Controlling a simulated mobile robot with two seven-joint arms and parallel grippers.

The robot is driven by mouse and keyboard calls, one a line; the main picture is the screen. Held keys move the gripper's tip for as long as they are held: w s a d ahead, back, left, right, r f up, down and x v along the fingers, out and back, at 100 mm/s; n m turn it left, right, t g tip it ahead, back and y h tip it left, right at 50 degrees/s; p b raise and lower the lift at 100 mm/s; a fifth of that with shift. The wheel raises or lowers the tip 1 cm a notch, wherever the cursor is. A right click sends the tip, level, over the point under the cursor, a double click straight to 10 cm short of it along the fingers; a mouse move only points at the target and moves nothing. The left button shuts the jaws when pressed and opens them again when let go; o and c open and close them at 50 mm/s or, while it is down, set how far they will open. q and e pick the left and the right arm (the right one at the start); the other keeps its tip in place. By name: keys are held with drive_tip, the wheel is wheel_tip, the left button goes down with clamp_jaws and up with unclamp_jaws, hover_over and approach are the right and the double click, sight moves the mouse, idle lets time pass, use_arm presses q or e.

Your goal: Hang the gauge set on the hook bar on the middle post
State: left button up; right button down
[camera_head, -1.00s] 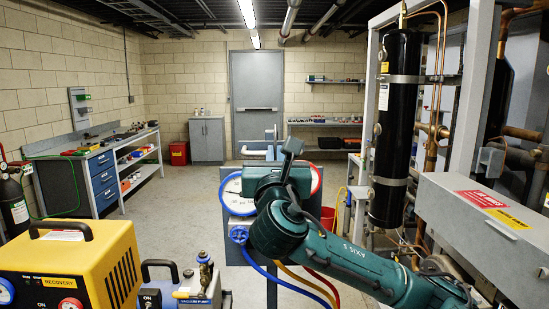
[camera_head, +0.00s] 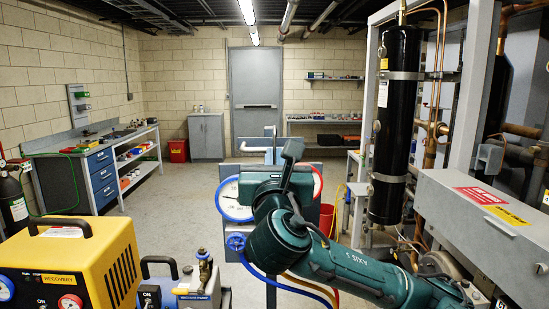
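The gauge set has a blue-rimmed gauge (camera_head: 229,199) and a red-rimmed gauge (camera_head: 318,183), with a blue knob (camera_head: 236,242) and blue, yellow and red hoses hanging below. My teal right gripper (camera_head: 287,172) is in front of its middle and hides the manifold. The fingertips are hidden, but the set moves with the gripper, so it appears shut on it. The pale hook bar (camera_head: 254,149) with an upturned end shows just above and behind the gauges, on the grey middle post (camera_head: 271,293). Whether set and bar touch is hidden. My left gripper is out of view.
A yellow recovery machine (camera_head: 72,268) and a vacuum pump (camera_head: 190,289) stand at the lower left. The compressor rack with a black cylinder (camera_head: 395,125) and a grey box (camera_head: 480,225) is close on the right. The floor (camera_head: 180,220) left of the post is open.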

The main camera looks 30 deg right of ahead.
drive_tip(key=shift+s+a+r, duration=0.15)
drive_tip(key=shift+s+r, duration=0.05)
drive_tip(key=shift+s, duration=0.15)
